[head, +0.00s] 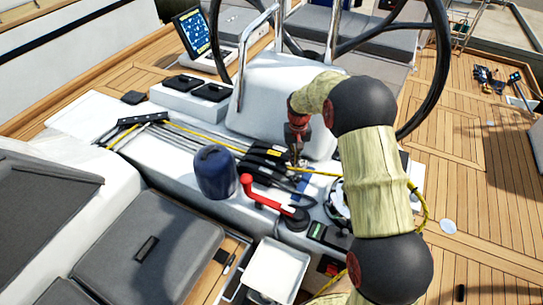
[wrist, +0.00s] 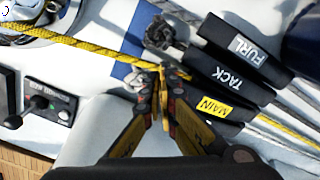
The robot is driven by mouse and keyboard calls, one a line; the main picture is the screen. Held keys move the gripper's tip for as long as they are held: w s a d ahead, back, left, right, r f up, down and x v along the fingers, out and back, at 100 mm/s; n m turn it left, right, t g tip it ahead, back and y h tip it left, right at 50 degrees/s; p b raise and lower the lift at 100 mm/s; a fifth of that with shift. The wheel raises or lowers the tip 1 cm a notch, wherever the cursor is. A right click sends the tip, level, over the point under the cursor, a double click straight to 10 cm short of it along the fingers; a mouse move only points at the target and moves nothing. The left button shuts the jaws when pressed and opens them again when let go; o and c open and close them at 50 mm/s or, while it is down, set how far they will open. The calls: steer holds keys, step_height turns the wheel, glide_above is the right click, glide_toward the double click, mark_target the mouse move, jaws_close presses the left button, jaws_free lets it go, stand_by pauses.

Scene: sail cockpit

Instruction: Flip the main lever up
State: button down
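The main lever (wrist: 232,103) is black with a yellow MAIN label. It lies low on the white console beside the black TACK lever (wrist: 228,76) and FURL lever (wrist: 235,45). In the head view the main lever (head: 268,150) is in the bank of black levers left of my gripper (head: 296,160). One finger covers part of the main lever's end. I cannot tell whether they touch.
A red-handled winch crank (head: 262,195) and a dark blue canister (head: 215,172) stand close by on the console. A yellow rope (wrist: 75,50) runs past the fingertips. The steering wheel (head: 436,75) rises behind my arm. Wooden deck (head: 485,200) is mostly clear at right.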

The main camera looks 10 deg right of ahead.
steer(key=shift+w+a+r+p, duration=0.15)
steer(key=shift+r+p, duration=0.1)
steer(key=shift+r, duration=0.15)
steer(key=shift+w+a+r+p, duration=0.1)
steer(key=shift+a+r+p, duration=0.1)
steer(key=shift+r, duration=0.25)
steer(key=shift+w+a+r+p, duration=0.1)
steer(key=shift+a+r+p, duration=0.15)
steer(key=shift+r+p, duration=0.45)
steer(key=shift+r, duration=0.15)
steer(key=shift+w+a+r+p, duration=0.15)
steer(key=shift+a+r+p, duration=0.3)
steer(key=shift+r+p, duration=0.25)
